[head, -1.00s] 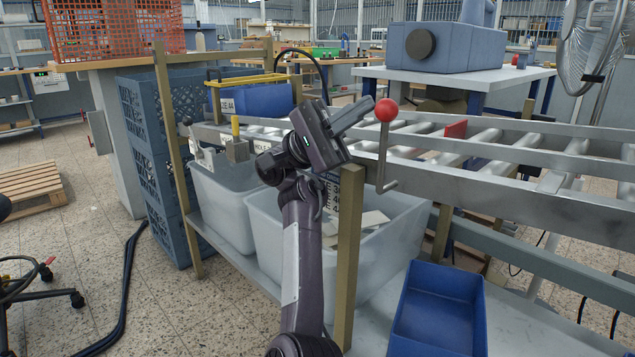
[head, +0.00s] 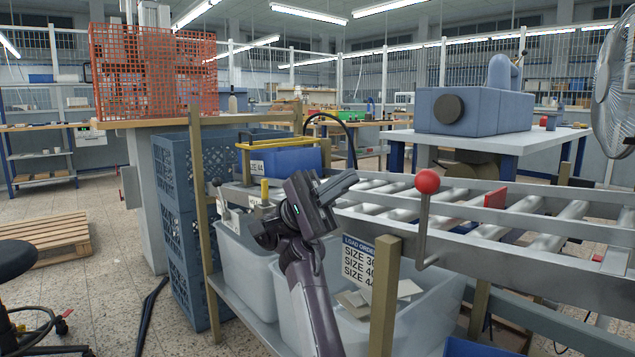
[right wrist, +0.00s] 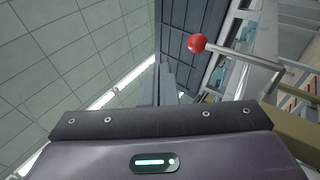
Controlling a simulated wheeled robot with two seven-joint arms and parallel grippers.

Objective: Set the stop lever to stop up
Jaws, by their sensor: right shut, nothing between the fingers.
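The stop lever is a grey cranked rod with a red ball knob (head: 428,181), on the near side rail of the roller conveyor. Its rod stands upright with the ball on top. A red plate (head: 495,199) stands up among the rollers to its right. My right gripper (head: 344,186) is shut and empty, left of the knob and apart from it, its fingers pointing towards the right. In the right wrist view the shut fingers (right wrist: 163,85) have the red knob (right wrist: 197,43) up and to their right, not touching. My left gripper is not in view.
A wooden post (head: 384,300) stands in front below the lever. Translucent bins (head: 425,310) and a load order sign (head: 358,262) are under the conveyor (head: 600,262). A blue bin (head: 287,160) sits behind my gripper. A blue machine (head: 470,111) is on the back table.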

